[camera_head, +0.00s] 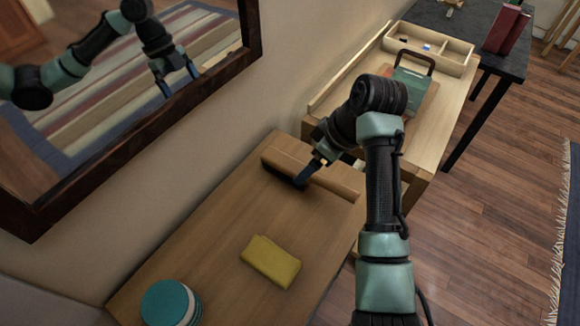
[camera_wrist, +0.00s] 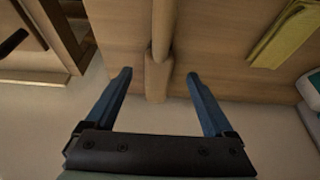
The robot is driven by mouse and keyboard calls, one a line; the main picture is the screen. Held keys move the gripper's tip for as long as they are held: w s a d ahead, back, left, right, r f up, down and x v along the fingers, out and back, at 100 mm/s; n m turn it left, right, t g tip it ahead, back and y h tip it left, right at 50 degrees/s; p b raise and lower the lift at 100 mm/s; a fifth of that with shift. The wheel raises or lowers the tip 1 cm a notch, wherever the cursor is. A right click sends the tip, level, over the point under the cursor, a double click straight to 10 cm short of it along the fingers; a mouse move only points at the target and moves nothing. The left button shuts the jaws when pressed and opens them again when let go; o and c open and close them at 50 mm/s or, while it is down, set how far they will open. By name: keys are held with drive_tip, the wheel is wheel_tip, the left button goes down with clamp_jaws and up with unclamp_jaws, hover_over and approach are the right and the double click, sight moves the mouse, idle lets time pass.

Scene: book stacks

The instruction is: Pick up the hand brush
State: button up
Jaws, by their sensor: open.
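The hand brush (camera_head: 285,152) is pale wood, close in colour to the table under it. It lies near the wall at the table's far end; in the head view my gripper hides part of it. In the wrist view the hand brush (camera_wrist: 158,80) shows a wider block and a narrower handle running to the top edge. My gripper (camera_head: 311,172) is pointed down at it. In the wrist view the blue fingers of my gripper (camera_wrist: 159,75) are open, one to each side of the brush with gaps. I cannot tell their height over it.
On the wooden table (camera_head: 205,240) lie a folded yellow cloth (camera_head: 270,262) and a round teal-and-white item (camera_head: 170,303). A mirror (camera_head: 110,90) hangs on the wall. Beyond stand a lighter wooden table with a dark-handled green item (camera_head: 411,80) and a divided tray (camera_head: 458,57).

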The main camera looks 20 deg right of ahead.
sight(286, 164)
drive_tip(key=x, duration=0.5)
drive_tip(key=shift+w+f, duration=0.1)
drive_tip(key=shift+f, duration=0.05)
clamp_jaws()
